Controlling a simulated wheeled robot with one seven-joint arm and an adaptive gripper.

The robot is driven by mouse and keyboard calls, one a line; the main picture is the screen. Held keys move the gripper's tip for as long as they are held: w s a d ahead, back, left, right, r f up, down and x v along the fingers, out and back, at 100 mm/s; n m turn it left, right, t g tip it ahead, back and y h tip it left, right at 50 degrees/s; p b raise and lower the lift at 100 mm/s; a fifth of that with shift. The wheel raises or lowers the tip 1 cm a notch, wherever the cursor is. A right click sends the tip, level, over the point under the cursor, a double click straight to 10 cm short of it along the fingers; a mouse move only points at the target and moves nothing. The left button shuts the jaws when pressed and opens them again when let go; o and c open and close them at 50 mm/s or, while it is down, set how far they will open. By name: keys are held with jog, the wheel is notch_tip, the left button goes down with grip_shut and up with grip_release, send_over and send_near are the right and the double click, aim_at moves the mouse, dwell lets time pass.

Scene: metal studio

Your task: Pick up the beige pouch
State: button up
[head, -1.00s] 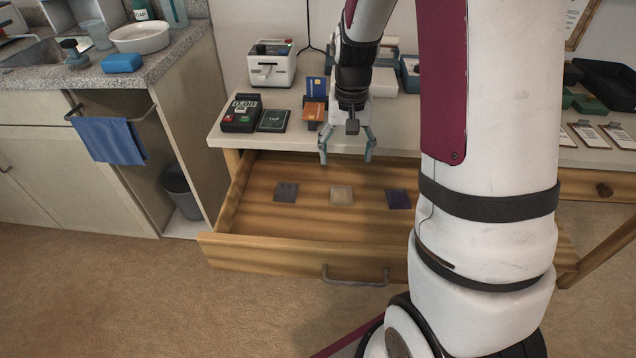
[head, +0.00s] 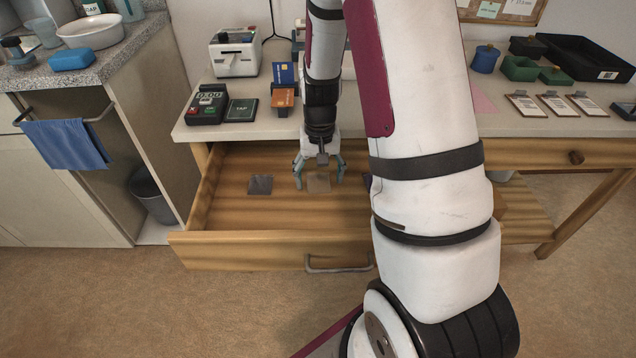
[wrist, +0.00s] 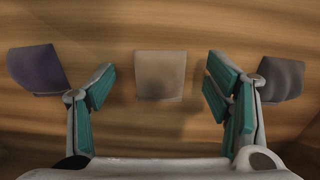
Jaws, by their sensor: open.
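The beige pouch (head: 318,184) lies flat on the floor of the open wooden drawer (head: 235,222), between two other pouches. In the wrist view the beige pouch (wrist: 160,75) is centred between and just beyond my fingers. My gripper (head: 319,180) is open and empty, pointing down into the drawer above the beige pouch. Its teal finger pads (wrist: 163,98) are spread wider than the pouch. I cannot tell the exact height above it.
A grey pouch (head: 260,185) lies left of the beige one, and a dark purple pouch (wrist: 37,69) lies on its other side. Drawer walls surround them. A card reader (head: 207,104), card stand (head: 284,98) and white machine (head: 235,52) stand on the desk above.

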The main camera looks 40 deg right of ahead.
notch_tip(320, 180, down, 2)
jog(key=shift+f, duration=0.25)
jog(key=c, duration=1)
jog(key=shift+r, duration=0.1)
